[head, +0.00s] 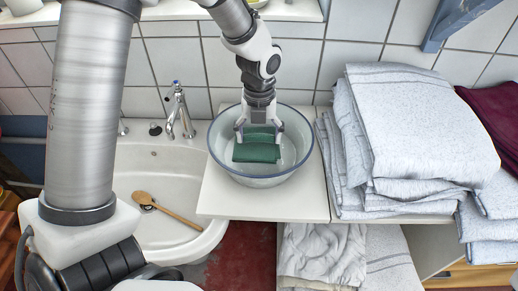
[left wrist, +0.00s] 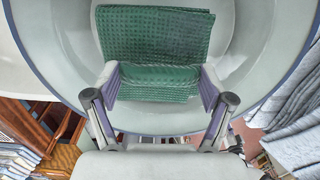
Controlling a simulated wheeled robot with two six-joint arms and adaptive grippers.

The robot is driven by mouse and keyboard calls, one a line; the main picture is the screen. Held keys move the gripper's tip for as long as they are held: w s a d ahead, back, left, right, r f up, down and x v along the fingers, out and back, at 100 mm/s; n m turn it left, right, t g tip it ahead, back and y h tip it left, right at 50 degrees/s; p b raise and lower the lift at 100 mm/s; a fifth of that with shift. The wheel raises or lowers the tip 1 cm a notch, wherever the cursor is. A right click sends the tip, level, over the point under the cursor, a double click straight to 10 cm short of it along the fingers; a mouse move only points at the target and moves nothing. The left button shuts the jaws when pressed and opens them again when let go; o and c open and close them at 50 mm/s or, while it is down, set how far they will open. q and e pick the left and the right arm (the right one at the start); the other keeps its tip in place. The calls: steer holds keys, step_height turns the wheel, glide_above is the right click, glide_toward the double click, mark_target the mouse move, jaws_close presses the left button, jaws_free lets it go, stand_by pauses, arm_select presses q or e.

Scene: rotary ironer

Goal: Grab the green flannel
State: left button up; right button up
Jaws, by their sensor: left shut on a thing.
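The green flannel (head: 256,152) lies folded inside a pale bowl (head: 230,172) with a blue rim. My left gripper (head: 259,136) reaches down into the bowl from above and is shut on the flannel. In the left wrist view, the flannel (left wrist: 155,35) shows its waffle weave, and its near fold lies between the two fingers of the left gripper (left wrist: 158,85). The flannel's far part spreads beyond the fingers. I cannot tell whether the flannel touches the bowl's bottom. My right gripper is not in view.
The bowl stands on a white board (head: 222,200) beside a white sink (head: 160,175) with a tap (head: 179,112) and a wooden spoon (head: 170,210). Folded pale towels (head: 420,125) are stacked close on the right. A tiled wall rises behind.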

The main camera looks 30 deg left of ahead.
mark_target(259, 136)
arm_select(q)
step_height(259, 136, up, 3)
steer(key=shift+r, duration=0.2)
step_height(259, 136, up, 6)
steer(key=p, duration=0.5)
steer(key=shift+f+p, duration=0.15)
steer(key=shift+p, duration=0.25)
steer(key=shift+f, duration=0.15)
